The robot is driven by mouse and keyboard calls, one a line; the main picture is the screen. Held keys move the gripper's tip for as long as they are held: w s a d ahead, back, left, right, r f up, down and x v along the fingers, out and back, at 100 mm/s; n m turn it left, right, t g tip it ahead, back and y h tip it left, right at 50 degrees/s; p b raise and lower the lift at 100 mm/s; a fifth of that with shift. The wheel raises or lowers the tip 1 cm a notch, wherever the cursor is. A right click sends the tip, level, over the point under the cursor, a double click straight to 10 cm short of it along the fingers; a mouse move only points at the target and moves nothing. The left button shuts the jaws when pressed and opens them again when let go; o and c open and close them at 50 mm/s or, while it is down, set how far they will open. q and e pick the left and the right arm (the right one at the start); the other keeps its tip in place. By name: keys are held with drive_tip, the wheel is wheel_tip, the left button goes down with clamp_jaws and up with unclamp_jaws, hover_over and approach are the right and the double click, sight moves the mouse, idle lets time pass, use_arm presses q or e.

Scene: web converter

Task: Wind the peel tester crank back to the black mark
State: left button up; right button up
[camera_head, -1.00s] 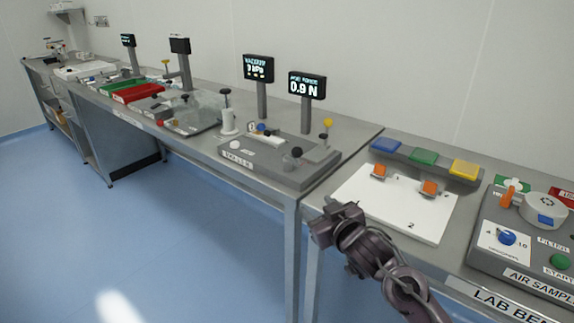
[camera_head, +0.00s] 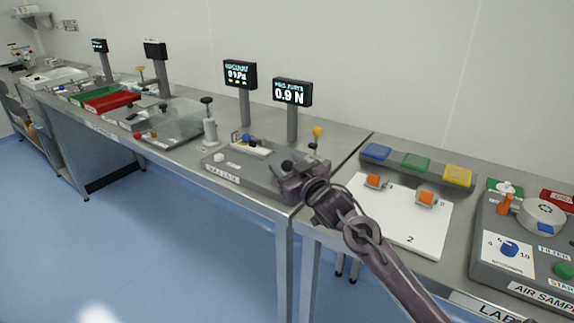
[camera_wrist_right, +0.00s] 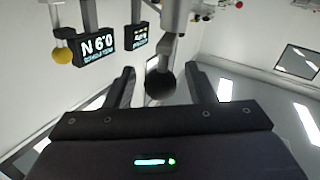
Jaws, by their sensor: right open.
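The peel tester (camera_head: 235,172) is a grey base on the bench, with a display (camera_head: 292,93) reading 0.9 N behind it. My right gripper (camera_head: 284,172) is at its right end, covering part of the crank. The fingers are open, with gaps beside the knob. The black mark cannot be made out. My left gripper is not in view.
A yellow-knobbed lever (camera_head: 317,131) stands just behind the gripper; its knob also shows in the right wrist view (camera_wrist_right: 62,55). A post with a black knob (camera_head: 207,100) stands left of the tester. A white board (camera_head: 400,225) with orange blocks lies to the right.

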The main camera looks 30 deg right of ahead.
drive_tip(key=shift+c, duration=0.4)
drive_tip(key=c, duration=0.9)
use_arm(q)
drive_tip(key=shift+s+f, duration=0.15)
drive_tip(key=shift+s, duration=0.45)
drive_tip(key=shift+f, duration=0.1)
use_arm(e)
drive_tip(key=shift+a+f, duration=0.1)
